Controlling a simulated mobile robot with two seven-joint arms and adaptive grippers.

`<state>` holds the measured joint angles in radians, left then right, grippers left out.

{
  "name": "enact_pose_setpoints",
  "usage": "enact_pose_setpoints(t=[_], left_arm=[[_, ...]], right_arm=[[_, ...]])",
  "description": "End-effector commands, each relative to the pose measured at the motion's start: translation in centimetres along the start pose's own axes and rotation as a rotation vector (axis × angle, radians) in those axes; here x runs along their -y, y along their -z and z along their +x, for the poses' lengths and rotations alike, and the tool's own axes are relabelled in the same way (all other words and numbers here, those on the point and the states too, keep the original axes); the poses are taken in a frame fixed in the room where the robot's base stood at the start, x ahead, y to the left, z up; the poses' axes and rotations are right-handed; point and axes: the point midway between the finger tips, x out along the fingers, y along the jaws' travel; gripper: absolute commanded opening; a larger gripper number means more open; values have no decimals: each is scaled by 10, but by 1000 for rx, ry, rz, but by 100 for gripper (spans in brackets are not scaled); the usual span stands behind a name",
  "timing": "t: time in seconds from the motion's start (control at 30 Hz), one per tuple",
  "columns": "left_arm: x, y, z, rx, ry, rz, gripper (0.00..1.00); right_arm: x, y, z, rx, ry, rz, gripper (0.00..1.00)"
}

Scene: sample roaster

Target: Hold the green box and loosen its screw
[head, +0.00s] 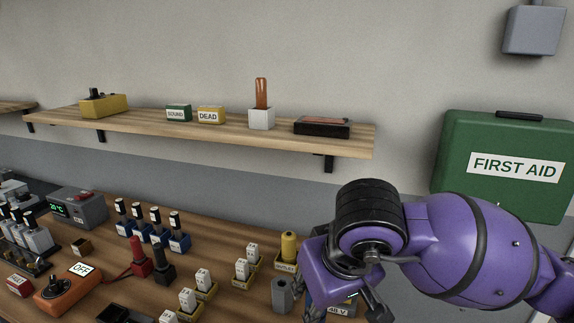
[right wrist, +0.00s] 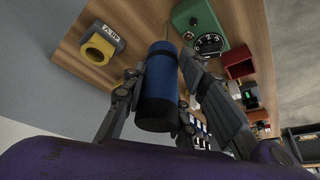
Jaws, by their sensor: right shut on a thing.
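My right gripper (head: 346,308) reaches down to the bench at the lower right of the head view. In the right wrist view its fingers (right wrist: 161,70) are shut on a blue cylinder with black bands (right wrist: 160,88), which looks like a tool handle. A green box with a round black-and-white dial (right wrist: 198,27) lies beyond the cylinder's far end, apart from the fingers. I cannot make out its screw. In the head view a small green block marked SOUND (head: 178,113) sits on the shelf, and a green FIRST AID case (head: 507,193) hangs at right. My left gripper is not in view.
The wooden bench (head: 225,240) is crowded with blue-based parts (head: 156,240), an orange box marked OFF (head: 68,290) and white-topped pieces (head: 203,280). A yellow cylinder (head: 289,247) stands near my right wrist. The wrist view shows a yellow holder (right wrist: 99,48) and red box (right wrist: 238,63).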

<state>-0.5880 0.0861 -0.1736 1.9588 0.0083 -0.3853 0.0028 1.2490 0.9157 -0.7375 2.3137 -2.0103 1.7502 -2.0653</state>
Motion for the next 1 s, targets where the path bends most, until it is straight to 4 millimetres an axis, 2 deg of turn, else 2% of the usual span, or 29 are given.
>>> enact_pose_setpoints(t=[0.03,0.13,0.2,0.3,0.5,1.0], left_arm=[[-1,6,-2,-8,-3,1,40],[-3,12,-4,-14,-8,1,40],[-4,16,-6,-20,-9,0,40],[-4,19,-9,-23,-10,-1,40],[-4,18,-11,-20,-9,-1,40],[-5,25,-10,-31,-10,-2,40]], right_arm=[[-20,-3,-7,-6,-40,79,0],[-57,-15,-13,-7,-101,222,0],[-79,-25,-17,-7,-128,289,0],[-98,-36,-19,-7,-144,331,0],[-108,-46,-17,-4,-147,351,0],[-109,-43,-22,-14,-153,347,0]])
